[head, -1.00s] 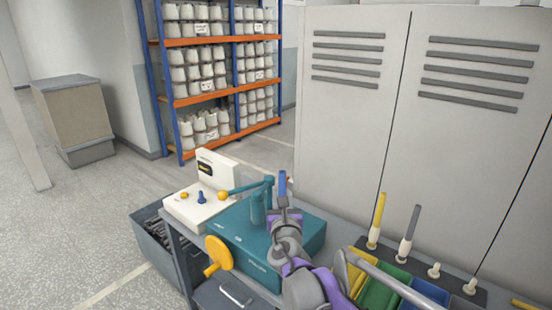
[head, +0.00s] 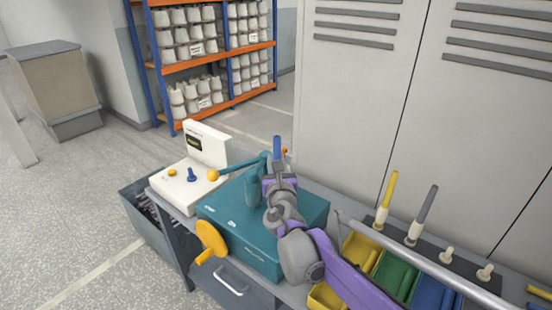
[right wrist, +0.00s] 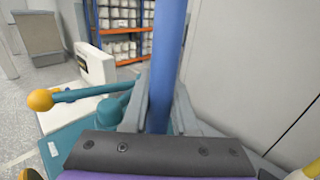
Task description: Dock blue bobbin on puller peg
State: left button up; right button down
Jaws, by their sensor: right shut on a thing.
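The blue bobbin (head: 277,148) is a slim upright rod in the head view. It also stands tall through the middle of the right wrist view (right wrist: 166,60). My right gripper (head: 279,176) is shut on its lower part, above the back of a teal machine (head: 308,207). The machine has a teal post with a lever ending in a yellow ball (head: 213,175), just left of my gripper. I cannot make out the puller peg; my gripper and arm cover part of the machine. My left gripper is not in view.
A white device (head: 208,148) stands left of the machine, and a yellow handwheel (head: 209,239) is at its front. At right, a dark rack holds a yellow bobbin (head: 387,196), a grey bobbin (head: 424,210) and two bare pegs, beside coloured bins. Grey lockers (head: 350,105) stand behind.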

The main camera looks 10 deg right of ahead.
notch_tip(320, 180, down, 3)
jog(key=shift+r+b, duration=0.2)
jog(key=shift+b, duration=0.5)
jog(key=shift+p, duration=0.35)
dwell(0.6)
jog(key=shift+f+b, duration=0.35)
jog(key=shift+f, duration=0.2)
dwell(0.4)
jog(key=c, duration=1)
grip_release()
jog(key=shift+s+a+p, duration=0.25)
jog(key=shift+s+a, duration=0.05)
jog(key=shift+s, duration=1.5)
jog(key=shift+s+a+p, duration=0.3)
jog(key=shift+s+a, duration=0.05)
jog(key=shift+s, duration=1.45)
jog(key=shift+s+a+p, duration=0.25)
jog(key=shift+s+a, duration=0.05)
jog(key=shift+s, duration=1.5)
